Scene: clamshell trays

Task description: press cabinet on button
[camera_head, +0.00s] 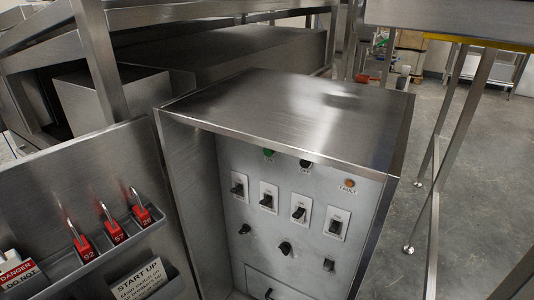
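A steel cabinet (290,105) stands open in the middle of the view, its control panel (225,160) facing me. A green button (268,153) sits at the top left of the panel, close under the cabinet's top edge. A black button (306,163) is to its right, with a label below that seems to read OFF. The green button's label is too small to read. An orange lamp (349,184) labelled FAULT is at the panel's right. Neither of my grippers shows.
A row of several toggle switches (268,197) and dark knobs (285,247) lie below the buttons. The open door (90,165) at left carries red padlocks (83,246) and a START UP card (140,281).

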